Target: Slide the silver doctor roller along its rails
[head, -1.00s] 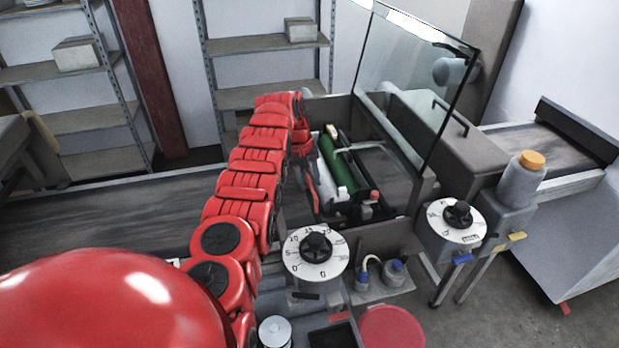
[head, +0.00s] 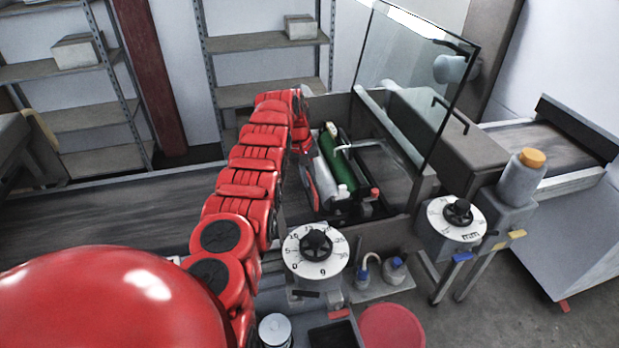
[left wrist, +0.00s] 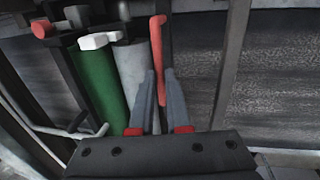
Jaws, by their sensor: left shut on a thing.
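The silver doctor roller (left wrist: 132,66) lies beside the green roller (left wrist: 99,82) in the left wrist view. In the head view the silver roller (head: 326,179) lies left of the green roller (head: 336,158), inside the open machine bay. A thin red bar (left wrist: 158,50) runs alongside the silver roller. My left gripper (left wrist: 161,76) has its two grey fingers close together on either side of the red bar's lower part, shut on it. How the bar joins the roller is hidden. My right gripper is not in view.
A tilted glass guard (head: 418,80) stands over the bay's right side. A conveyor belt (head: 100,207) runs past on the left. A white dial (head: 313,268) sits in front of the bay. A pale bent rod (head: 358,146) hangs above the green roller.

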